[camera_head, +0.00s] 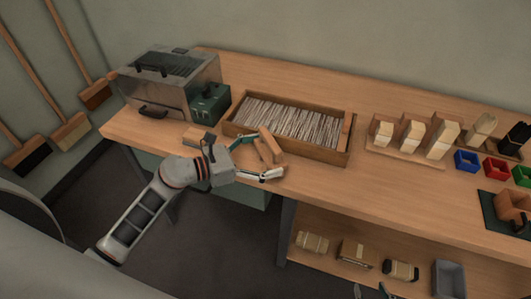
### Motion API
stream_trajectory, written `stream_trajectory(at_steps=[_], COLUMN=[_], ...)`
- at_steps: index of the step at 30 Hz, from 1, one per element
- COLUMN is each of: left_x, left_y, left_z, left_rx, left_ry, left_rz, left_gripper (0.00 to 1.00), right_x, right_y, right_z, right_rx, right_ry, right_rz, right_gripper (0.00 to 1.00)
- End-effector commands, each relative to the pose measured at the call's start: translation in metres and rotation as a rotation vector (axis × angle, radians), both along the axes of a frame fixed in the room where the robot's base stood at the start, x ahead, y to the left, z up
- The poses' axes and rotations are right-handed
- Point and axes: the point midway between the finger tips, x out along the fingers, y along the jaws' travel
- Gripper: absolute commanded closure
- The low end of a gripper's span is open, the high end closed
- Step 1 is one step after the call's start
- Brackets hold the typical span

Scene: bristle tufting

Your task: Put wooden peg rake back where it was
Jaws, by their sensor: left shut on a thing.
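A small wooden piece, which looks like the wooden peg rake (269,144), is between the fingers of my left gripper (262,158). The gripper is shut on it at the front edge of the bristle tray (344,138). The fingers hide part of the piece. I cannot tell whether it touches the bench or the tray. Two fingertips of my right gripper (371,291) show apart at the bottom edge, with nothing seen between them.
A metal machine with a green box (210,104) stands left of the tray on the wooden bench (330,184). Brush blocks (411,133) and coloured bins (467,161) stand at the right. The front middle bench is clear.

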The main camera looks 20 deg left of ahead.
Motion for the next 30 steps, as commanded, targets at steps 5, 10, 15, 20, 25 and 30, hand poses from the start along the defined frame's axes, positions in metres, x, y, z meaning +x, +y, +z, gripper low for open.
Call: stream_trajectory(at_steps=[5, 10, 15, 20, 25, 30], left_x=[0.000, 0.000, 0.000, 0.000, -0.002, -0.015], left_y=[0.000, 0.000, 0.000, 0.000, 0.002, 0.017], left_z=[-0.003, -0.006, -0.007, -0.007, -0.007, -0.005], left_rx=[0.000, 0.000, 0.000, 0.000, 0.002, 0.004], left_ry=[-0.001, -0.001, -0.002, -0.001, 0.000, 0.001], left_rz=[0.000, 0.000, 0.001, 0.000, 0.001, 0.001], left_gripper=[0.38, 0.38, 0.00, 0.00, 0.00, 0.00], right_x=[-0.001, -0.002, -0.003, -0.004, -0.003, -0.003], right_y=[0.000, 0.000, 0.000, 0.000, -0.001, -0.001], right_z=[-0.004, -0.008, -0.011, -0.011, -0.010, -0.010], right_rx=[0.000, -0.001, -0.002, -0.002, -0.004, -0.002], right_ry=[0.003, 0.006, 0.011, 0.012, 0.009, 0.009], right_rz=[0.000, 0.000, 0.000, 0.000, 0.001, 0.000], right_gripper=[0.60, 0.60, 0.60, 0.60, 0.60, 0.60])
